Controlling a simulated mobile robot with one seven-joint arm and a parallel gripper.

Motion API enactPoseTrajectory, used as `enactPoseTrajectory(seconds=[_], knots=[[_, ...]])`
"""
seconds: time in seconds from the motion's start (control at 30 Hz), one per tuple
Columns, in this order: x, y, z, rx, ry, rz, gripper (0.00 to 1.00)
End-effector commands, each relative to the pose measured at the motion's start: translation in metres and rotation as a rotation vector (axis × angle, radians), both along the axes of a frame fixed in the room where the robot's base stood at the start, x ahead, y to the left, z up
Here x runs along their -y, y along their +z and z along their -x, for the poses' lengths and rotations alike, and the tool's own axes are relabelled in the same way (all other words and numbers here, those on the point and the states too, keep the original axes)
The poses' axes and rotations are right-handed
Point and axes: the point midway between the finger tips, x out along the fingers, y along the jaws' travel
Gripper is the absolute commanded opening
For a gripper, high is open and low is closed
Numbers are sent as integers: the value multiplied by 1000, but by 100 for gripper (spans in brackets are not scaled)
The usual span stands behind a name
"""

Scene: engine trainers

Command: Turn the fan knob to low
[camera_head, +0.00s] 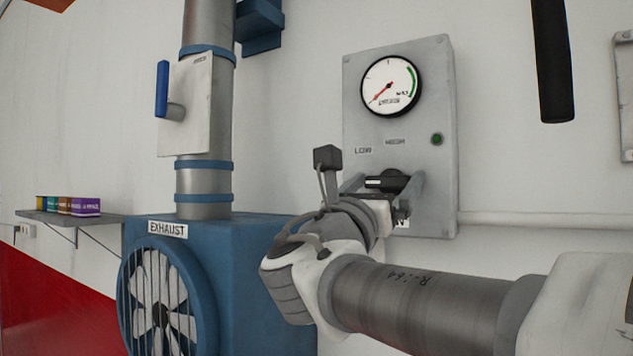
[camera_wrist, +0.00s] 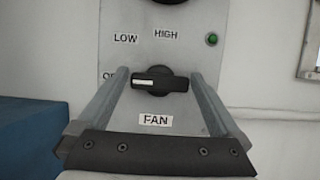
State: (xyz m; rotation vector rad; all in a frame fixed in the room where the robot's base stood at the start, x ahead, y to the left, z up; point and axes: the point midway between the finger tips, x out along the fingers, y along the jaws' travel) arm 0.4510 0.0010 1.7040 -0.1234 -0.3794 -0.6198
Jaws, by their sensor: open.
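The black fan knob (camera_wrist: 160,82) is on a grey control panel (camera_wrist: 185,55), above a FAN label. The LOW and HIGH labels are above the knob. My gripper (camera_wrist: 160,80) is open, with one finger on each side of the knob; I cannot tell whether they touch it. In the head view, the knob (camera_head: 386,180) shows between the fingers of my gripper (camera_head: 384,184), and the panel (camera_head: 440,80) is on the wall.
A gauge (camera_head: 391,86) and a green light (camera_head: 437,139) are on the panel. A blue exhaust fan housing (camera_head: 240,270) with a pipe (camera_head: 208,100) stands to the left. A blue-handled switch box (camera_head: 192,105) is on the pipe. A wall conduit (camera_head: 540,220) runs right.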

Motion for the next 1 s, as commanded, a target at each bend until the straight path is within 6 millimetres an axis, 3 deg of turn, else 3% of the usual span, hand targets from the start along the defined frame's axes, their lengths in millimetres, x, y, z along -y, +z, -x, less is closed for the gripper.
enactPoseTrajectory(seconds=[0.2, 0.57, 1.0], knots=[[0, 0, 0, 0, 0, 0, 98], [0, 0, 0, 0, 0, 0, 33], [0, -4, -1, 64, -2, -86, 32]])
